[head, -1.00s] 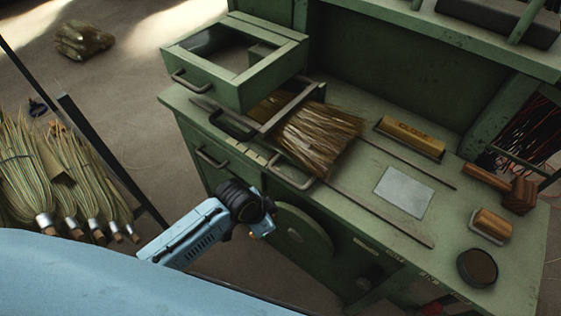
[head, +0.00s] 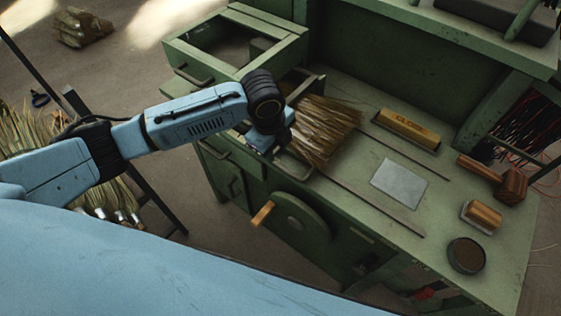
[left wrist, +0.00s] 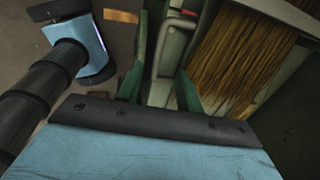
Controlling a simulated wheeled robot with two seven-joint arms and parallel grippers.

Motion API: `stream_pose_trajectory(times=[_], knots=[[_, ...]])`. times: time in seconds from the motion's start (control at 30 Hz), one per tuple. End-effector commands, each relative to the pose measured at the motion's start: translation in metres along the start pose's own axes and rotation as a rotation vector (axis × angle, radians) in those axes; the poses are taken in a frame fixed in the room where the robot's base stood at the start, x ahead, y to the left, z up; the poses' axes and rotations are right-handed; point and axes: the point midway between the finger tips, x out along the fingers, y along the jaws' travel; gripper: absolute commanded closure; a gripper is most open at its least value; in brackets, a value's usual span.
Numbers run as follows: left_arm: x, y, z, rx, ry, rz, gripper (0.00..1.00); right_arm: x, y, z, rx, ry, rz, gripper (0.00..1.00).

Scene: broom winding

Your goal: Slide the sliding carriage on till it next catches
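The sliding carriage is a metal frame on the green bench top, partly hidden by my left arm; its front loop (head: 294,170) shows beside the gripper. A fan of brown bristles (head: 328,128) lies in it, and these bristles also show in the left wrist view (left wrist: 235,60). My left gripper (head: 268,143) is over the carriage's front left side, its fingers hidden in the head view. In the left wrist view the two green fingers (left wrist: 163,62) stand apart, with a pale bar (left wrist: 168,45) between them. Contact cannot be told. My right gripper is not in view.
An open green drawer box (head: 240,45) stands behind the gripper. A wheel (head: 300,218) with a wooden knob (head: 262,213) is on the bench front. A yellow block (head: 407,129), a grey plate (head: 398,183), a mallet (head: 500,180), a brush (head: 481,216) and a round tin (head: 466,255) lie rightward.

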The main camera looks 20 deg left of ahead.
Motion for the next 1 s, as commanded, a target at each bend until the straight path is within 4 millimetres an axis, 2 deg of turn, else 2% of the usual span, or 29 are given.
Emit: stream_pose_trajectory(times=[0.03,0.2,0.4,0.6,0.87,0.9,1.0], knots=[[0.013,0.001,-0.001,-0.002,0.000,0.003,0.64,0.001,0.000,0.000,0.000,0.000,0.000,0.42],[0.050,0.001,0.000,-0.003,-0.001,0.002,0.64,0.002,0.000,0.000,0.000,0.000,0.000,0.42],[0.081,0.000,-0.001,-0.002,0.000,0.000,0.64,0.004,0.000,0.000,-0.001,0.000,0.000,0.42],[0.093,0.000,0.000,-0.001,-0.001,-0.001,0.64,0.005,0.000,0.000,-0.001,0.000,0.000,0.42],[0.095,0.000,0.000,-0.001,0.000,-0.002,0.64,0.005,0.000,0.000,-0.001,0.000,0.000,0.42],[0.095,0.000,0.000,-0.001,0.000,-0.002,0.65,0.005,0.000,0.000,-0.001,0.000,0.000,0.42],[0.095,0.000,0.000,-0.001,0.000,-0.002,0.78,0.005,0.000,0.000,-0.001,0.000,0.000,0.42]])
